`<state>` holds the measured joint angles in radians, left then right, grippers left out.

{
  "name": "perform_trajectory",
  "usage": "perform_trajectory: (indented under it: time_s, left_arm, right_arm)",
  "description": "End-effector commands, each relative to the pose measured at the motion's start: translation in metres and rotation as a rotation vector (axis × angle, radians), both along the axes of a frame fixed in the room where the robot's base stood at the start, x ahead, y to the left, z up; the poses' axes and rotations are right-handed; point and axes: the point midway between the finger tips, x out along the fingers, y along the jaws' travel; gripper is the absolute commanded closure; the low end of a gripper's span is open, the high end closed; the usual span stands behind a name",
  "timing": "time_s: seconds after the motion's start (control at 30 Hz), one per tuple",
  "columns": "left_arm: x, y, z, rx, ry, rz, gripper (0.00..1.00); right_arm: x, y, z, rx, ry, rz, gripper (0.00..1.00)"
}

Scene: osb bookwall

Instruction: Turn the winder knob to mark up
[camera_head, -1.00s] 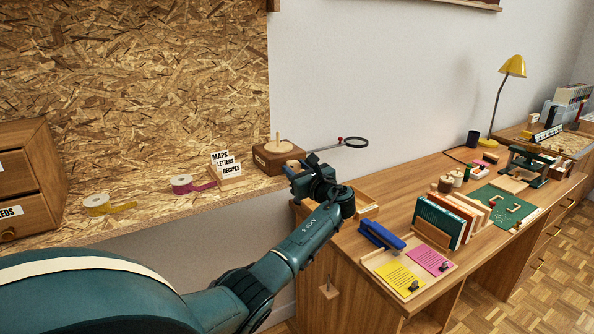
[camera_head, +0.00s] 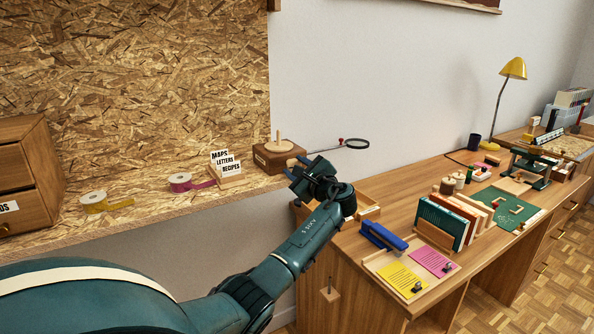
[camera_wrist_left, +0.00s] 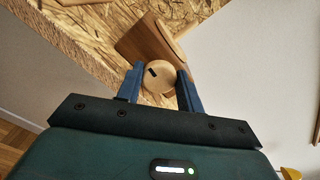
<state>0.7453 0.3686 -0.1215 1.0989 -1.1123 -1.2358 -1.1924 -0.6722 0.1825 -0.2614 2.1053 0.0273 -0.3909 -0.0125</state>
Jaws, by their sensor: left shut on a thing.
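The winder is a brown wooden box (camera_head: 268,158) with a pale upright peg, at the right end of the shelf in the head view. Its round wooden knob (camera_wrist_left: 158,79) shows in the wrist view, on the end of the box (camera_wrist_left: 150,40). A short dark mark sits on the knob's face, left of and above its middle in that picture, slanted. My left gripper (camera_head: 297,166) is shut on the knob, with one blue finger on each side; its fingers also show in the wrist view (camera_wrist_left: 159,84). In the head view the gripper mostly hides the knob. My right gripper is not in view.
Label cards (camera_head: 226,163) and tape rolls (camera_head: 180,182) lie left on the shelf. The desk (camera_head: 400,200) below right holds books, a blue stapler (camera_head: 382,236) and notes.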

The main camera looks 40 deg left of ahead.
Motion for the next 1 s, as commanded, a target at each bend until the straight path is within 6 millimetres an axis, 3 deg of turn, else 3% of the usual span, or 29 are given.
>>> perform_trajectory:
  time_s: [0.37,0.4,0.63,1.0]
  left_arm:
    - [-0.0003,-0.0004,-0.0015,-0.004,-0.003,0.001,0.86]
    - [-0.0003,-0.0004,-0.0015,-0.004,-0.003,0.001,0.62]
    - [-0.0001,-0.0003,-0.0009,-0.002,-0.003,0.0,0.43]
    - [-0.0003,0.0002,-0.0009,-0.002,-0.002,0.002,0.41]
  right_arm:
    - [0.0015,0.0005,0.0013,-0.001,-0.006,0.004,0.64]
    - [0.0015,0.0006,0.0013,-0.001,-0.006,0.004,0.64]
    - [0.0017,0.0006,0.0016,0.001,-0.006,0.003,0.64]
    - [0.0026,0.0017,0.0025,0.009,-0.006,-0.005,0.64]
